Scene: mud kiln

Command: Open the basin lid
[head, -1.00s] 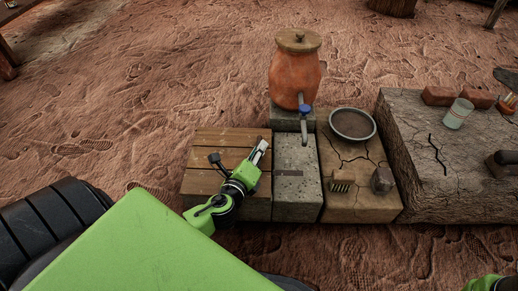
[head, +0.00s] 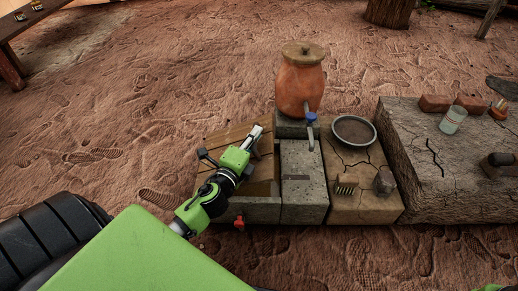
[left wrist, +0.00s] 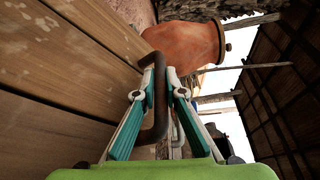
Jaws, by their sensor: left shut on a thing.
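The slatted wooden basin lid (head: 225,143) is tilted up, with its near edge raised. Below it, part of the inside of the basin shows behind the basin's grey front wall (head: 262,212). My left gripper (head: 257,135) is over the lid, partly hiding it. In the left wrist view, the gripper (left wrist: 163,88) is shut on the lid's dark curved handle (left wrist: 158,118), with the lid's planks (left wrist: 60,75) to the left. My right gripper is not in view.
A grey stone block (head: 303,180) adjoins the basin on the right. A clay pot (head: 300,88) with a blue-handled tap stands behind it. A round dish (head: 354,131) lies right of the pot. A red tap (head: 239,222) is on the basin's front. Open ground lies behind.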

